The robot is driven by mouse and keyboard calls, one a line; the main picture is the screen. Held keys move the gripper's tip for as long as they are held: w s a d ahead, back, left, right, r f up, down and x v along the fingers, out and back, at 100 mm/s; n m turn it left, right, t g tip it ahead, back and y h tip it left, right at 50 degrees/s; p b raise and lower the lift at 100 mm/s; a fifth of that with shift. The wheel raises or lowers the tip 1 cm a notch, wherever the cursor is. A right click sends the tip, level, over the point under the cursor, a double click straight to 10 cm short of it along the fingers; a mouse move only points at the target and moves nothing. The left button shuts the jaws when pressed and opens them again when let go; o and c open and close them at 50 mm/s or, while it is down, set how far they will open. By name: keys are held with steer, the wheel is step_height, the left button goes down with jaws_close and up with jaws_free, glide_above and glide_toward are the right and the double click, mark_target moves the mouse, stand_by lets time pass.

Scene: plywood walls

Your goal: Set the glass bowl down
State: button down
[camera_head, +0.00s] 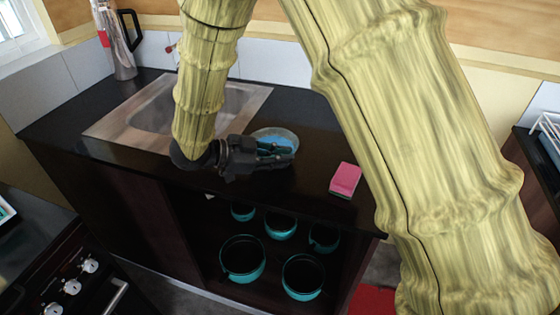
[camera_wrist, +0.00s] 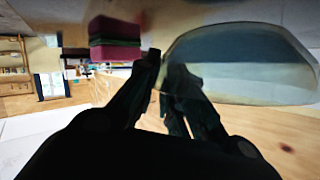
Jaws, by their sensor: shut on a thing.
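The glass bowl (camera_head: 284,135) is pale blue and see-through. In the head view it is at my gripper (camera_head: 276,151), over the black counter (camera_head: 312,171) just right of the sink. My gripper lies partly across its near side. In the wrist view the bowl (camera_wrist: 240,65) fills the upper right, by the fingertips of my gripper (camera_wrist: 167,68). The fingers are shut on the bowl at its edge. I cannot tell whether the bowl touches the counter or hangs just above it.
A pink sponge (camera_head: 345,179) lies on the counter to the right of the bowl; it also shows in the wrist view (camera_wrist: 115,38). A metal sink (camera_head: 122,128) is on the left. Several teal pots (camera_head: 243,259) stand on shelves below. Some counter between bowl and sponge is clear.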

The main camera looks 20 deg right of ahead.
steer(key=shift+f, duration=0.85)
steer(key=c, duration=1.5)
jaws_free()
steer(key=shift+f, duration=0.1)
steer(key=shift+a, duration=0.1)
steer(key=b+v, duration=0.1)
steer(key=v, duration=1.1)
